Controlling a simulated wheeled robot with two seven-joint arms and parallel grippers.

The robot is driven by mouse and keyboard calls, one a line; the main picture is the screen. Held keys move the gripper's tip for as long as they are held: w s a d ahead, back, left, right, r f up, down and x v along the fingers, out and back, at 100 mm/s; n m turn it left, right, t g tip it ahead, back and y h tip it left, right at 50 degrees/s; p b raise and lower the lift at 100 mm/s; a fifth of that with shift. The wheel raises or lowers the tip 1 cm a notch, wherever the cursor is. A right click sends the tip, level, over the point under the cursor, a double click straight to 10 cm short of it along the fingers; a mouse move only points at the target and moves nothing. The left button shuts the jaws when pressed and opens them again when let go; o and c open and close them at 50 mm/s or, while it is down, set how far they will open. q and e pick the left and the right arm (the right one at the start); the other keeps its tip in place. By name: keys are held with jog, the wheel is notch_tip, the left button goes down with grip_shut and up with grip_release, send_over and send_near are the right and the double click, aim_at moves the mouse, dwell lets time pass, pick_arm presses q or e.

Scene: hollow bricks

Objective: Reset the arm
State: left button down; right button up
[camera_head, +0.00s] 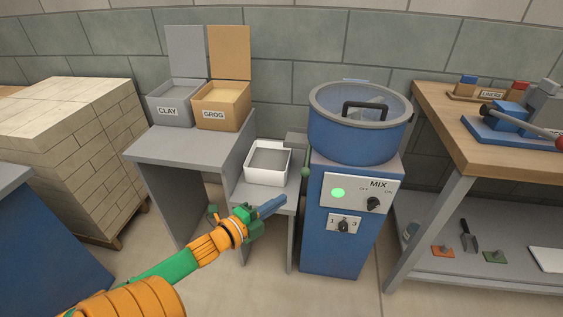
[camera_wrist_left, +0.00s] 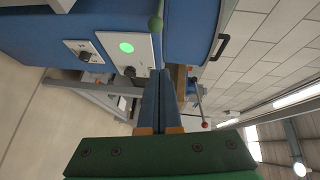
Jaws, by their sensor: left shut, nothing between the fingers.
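My left gripper (camera_head: 272,206) reaches in from the lower left in the head view. It is shut and empty, and its blue fingers point right toward the mixer. The fingers (camera_wrist_left: 159,102) lie side by side in the left wrist view. The blue mixer (camera_head: 339,225) stands just right of the fingertips, with a lidded drum (camera_head: 345,138) on top. Its panel has a lit green light (camera_head: 338,193), a MIX knob (camera_head: 373,204) and a lower 1–3 knob (camera_head: 343,226). The light also shows in the left wrist view (camera_wrist_left: 126,47). My right gripper is out of view.
A white tray (camera_head: 266,177) sits on a low grey stand behind my gripper. CLAY (camera_head: 168,111) and GROG (camera_head: 220,115) boxes stand open on a grey table. Stacked bricks (camera_head: 75,150) are left; a wooden-topped bench (camera_head: 450,130) with tools is right.

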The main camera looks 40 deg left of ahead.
pick_arm(q)
jog(key=s+a+f+n+g+y+p, duration=0.1)
jog(key=s+f+n+g+p, duration=0.25)
jog(key=f, duration=0.45)
jog(key=s+a+f+n+g+y+p, duration=0.1)
jog(key=s+f+n+g+y+p, duration=0.15)
jog(key=s+f+n, duration=0.4)
jog(key=s+d+f+n+g+h+p, duration=0.1)
jog(key=s+d+f+g, duration=0.2)
jog(key=s, duration=0.4)
jog(key=s+d+f+n+g+p, duration=0.2)
jog(key=s+d+f+g, duration=0.1)
jog(key=s+d+f, duration=0.3)
jog(key=s+d+f+n+g+h+p, duration=0.1)
jog(key=s+d+f+g, duration=0.2)
jog(key=s+d, duration=0.4)
jog(key=shift+s+f+n+g+h, duration=0.3)
jog(key=shift+s+f+h, duration=0.05)
jog(key=shift+s+f, duration=0.45)
jog(key=shift+a, duration=0.1)
